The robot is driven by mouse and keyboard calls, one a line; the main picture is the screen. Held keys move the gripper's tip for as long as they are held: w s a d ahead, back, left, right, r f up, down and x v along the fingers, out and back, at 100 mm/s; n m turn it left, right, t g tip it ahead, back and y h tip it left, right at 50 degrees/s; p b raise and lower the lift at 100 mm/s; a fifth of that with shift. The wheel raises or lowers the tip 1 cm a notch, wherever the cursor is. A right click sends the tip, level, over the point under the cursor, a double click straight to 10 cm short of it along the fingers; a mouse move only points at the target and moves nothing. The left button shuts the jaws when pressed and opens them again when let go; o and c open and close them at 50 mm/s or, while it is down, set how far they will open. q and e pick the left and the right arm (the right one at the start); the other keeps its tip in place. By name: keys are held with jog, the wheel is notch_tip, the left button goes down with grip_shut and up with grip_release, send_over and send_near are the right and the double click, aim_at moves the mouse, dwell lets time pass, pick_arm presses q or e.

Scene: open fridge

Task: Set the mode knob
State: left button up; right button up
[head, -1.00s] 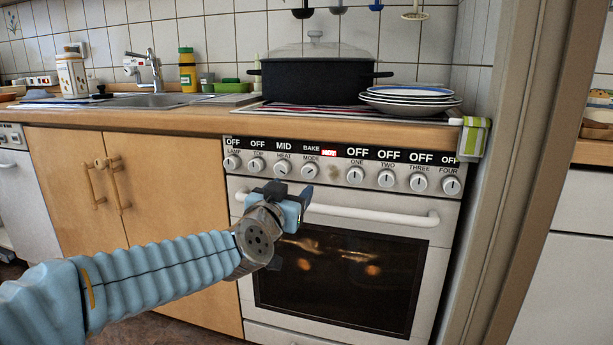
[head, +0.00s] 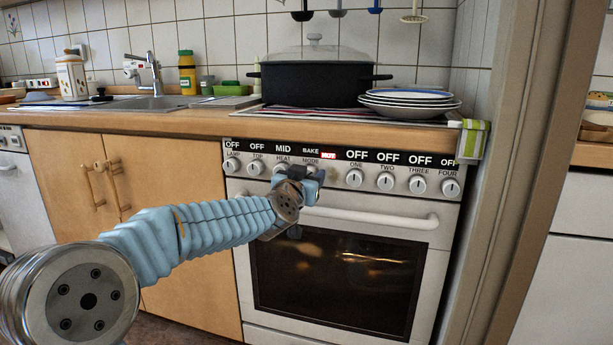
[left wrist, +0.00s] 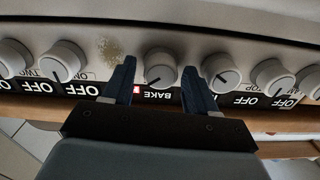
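The mode knob (left wrist: 160,68) is a round whitish knob on the stove's front panel, under the display reading BAKE (head: 310,150). In the left wrist view, which shows the panel upside down, it lies between the two dark fingers of my left gripper (left wrist: 158,68). The fingers are spread, with a visible gap on each side of the knob. In the head view my left gripper (head: 310,177) is in front of the panel and hides the mode knob. My right gripper is in neither view.
The heat knob (left wrist: 222,72), whose display reads MID, is close beside one finger. Several other knobs line the panel. A red HOT sign (head: 329,155) shows beside BAKE. The oven handle (head: 375,217) runs just below my gripper.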

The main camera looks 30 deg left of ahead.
pick_arm(q)
jog(key=c, duration=0.9)
jog(key=shift+o, duration=0.2)
jog(key=shift+n, duration=0.3)
jog(key=n+b, duration=0.1)
jog(key=n, duration=0.2)
jog(key=shift+f+n+b, duration=0.1)
jog(key=shift+n+b, duration=0.3)
jog(key=shift+a+n+b, duration=0.15)
jog(key=shift+n+b, duration=0.75)
jog(key=shift+n, duration=2)
jog(key=o, duration=1)
jog(key=shift+o, duration=0.2)
